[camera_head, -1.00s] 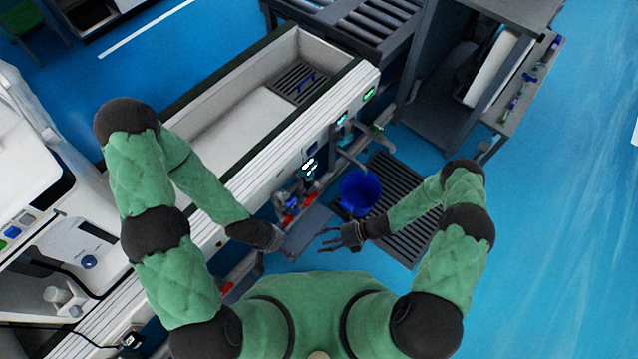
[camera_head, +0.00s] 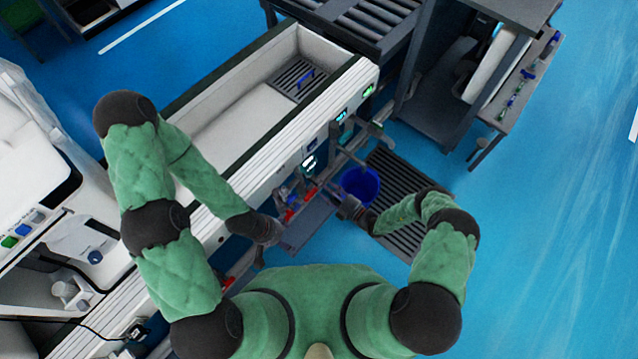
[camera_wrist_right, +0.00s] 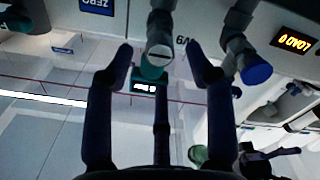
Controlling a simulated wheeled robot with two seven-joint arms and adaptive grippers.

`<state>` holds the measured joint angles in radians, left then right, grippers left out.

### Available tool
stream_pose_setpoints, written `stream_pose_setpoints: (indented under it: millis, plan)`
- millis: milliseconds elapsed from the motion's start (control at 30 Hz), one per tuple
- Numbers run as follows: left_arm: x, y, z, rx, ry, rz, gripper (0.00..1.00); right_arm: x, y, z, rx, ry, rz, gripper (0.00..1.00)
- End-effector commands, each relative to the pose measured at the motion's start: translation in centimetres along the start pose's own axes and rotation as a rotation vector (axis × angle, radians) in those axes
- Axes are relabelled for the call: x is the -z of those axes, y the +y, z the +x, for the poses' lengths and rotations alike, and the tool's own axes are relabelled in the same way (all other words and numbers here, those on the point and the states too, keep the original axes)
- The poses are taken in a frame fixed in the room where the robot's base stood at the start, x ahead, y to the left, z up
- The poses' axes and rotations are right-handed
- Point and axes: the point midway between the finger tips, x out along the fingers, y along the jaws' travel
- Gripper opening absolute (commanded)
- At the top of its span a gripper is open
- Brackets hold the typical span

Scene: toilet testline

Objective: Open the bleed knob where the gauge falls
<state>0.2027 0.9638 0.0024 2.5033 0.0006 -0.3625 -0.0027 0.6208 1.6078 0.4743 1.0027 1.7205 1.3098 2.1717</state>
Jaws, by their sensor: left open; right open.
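In the right wrist view a blue knob (camera_wrist_right: 257,70) sits on a grey fitting at right, below a display with yellow digits (camera_wrist_right: 294,42) that I cannot read surely. A teal-ended fitting (camera_wrist_right: 155,58) hangs between the fingertips of my open right gripper (camera_wrist_right: 162,60); I cannot tell whether they touch. A small lit display (camera_wrist_right: 144,87) is below it. In the head view lit displays (camera_head: 309,163) line the bench front above small valves with red parts (camera_head: 289,214). My right gripper (camera_head: 347,207) is near them. My left gripper (camera_head: 263,248) is open, low beside the bench.
A blue bucket (camera_head: 360,187) stands beside my right gripper, on a dark floor grating (camera_head: 408,185). The long white trough bench (camera_head: 230,135) runs behind the valves. A dark frame (camera_head: 440,110) stands at upper right. Blue floor at right is clear.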

Motion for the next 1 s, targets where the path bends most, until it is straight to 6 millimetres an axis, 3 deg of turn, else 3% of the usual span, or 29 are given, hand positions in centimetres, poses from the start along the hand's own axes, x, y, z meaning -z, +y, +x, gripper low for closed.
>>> stream_pose_setpoints:
  millis: [100, 300, 700, 767, 900, 1000]
  plan:
    - [0.0, -0.1, 0.4, 0.0, 0.0, 0.0, 0.72, 0.1, -0.1, 2.1, 0.003, 0.004, -0.003, 0.55]
    - [0.0, -0.2, 0.7, 0.0, 0.0, 0.0, 0.72, 0.0, -0.1, 4.2, 0.002, 0.002, -0.002, 0.55]
    - [0.0, -0.2, 0.7, 0.0, 0.0, 0.0, 0.72, 0.0, 0.0, 4.8, 0.001, 0.0, -0.002, 0.55]
    - [0.0, -0.2, 0.7, 0.0, 0.0, 0.0, 0.72, 0.0, 0.0, 4.8, 0.001, 0.0, -0.002, 0.41]
    - [0.0, -0.2, 0.7, 0.0, 0.0, 0.0, 0.72, 0.0, 0.0, 4.8, 0.001, 0.0, -0.002, 0.01]
    - [0.0, -0.2, 0.7, 0.0, 0.0, 0.0, 0.72, 0.0, 0.0, 4.8, 0.002, 0.0, -0.002, 0.0]
